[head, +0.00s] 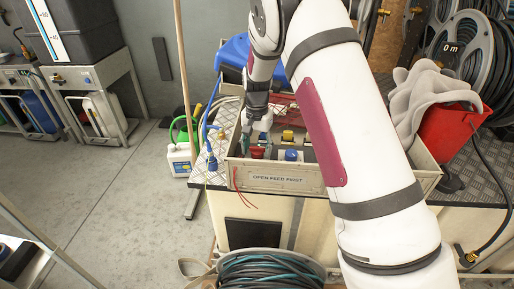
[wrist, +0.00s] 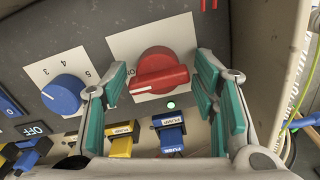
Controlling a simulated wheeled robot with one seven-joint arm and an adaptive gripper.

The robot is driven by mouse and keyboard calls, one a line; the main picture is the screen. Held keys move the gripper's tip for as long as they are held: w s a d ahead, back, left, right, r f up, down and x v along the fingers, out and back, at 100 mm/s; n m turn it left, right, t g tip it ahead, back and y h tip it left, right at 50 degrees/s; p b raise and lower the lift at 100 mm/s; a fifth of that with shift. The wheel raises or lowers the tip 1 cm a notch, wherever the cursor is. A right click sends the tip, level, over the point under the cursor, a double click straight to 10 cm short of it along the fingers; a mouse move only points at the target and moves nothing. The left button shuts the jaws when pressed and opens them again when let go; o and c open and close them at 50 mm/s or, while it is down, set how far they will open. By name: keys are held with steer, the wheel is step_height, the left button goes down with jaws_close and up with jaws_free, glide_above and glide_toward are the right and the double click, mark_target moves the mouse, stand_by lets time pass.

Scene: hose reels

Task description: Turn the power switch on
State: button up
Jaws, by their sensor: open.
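A red rotary switch (wrist: 160,73) sits on a white plate on the grey panel, its grip bar lying nearly level in the wrist view. A small green light (wrist: 171,105) glows just below it. My gripper (wrist: 161,80) is open, with one teal-padded finger on each side of the red switch and a gap visible on both sides. In the head view my gripper (head: 257,138) reaches down into the box, close to the red switch (head: 258,152). I cannot tell its exact depth above the panel.
A blue dial (wrist: 64,94) with numbers is left of the switch. Yellow (wrist: 121,143) and blue (wrist: 169,136) PUMP switches sit below. The box wall (wrist: 262,60) rises close on the right. A red bucket (head: 446,130) with a grey cloth stands on the bench.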

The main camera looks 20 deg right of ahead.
mark_target(257, 147)
step_height(257, 147, up, 12)
stand_by(0.6)
steer(key=s+r+n+t+p, duration=0.2)
steer(key=s+r+n+p, duration=0.3)
steer(key=s+r, duration=1.55)
steer(key=s+r+n+t+p, duration=0.2)
steer(key=s+p, duration=0.4)
steer(key=s, duration=1.6)
steer(key=shift+s+d+r+n, duration=0.25)
steer(key=shift+r+n, duration=0.05)
steer(key=shift+r, duration=0.05)
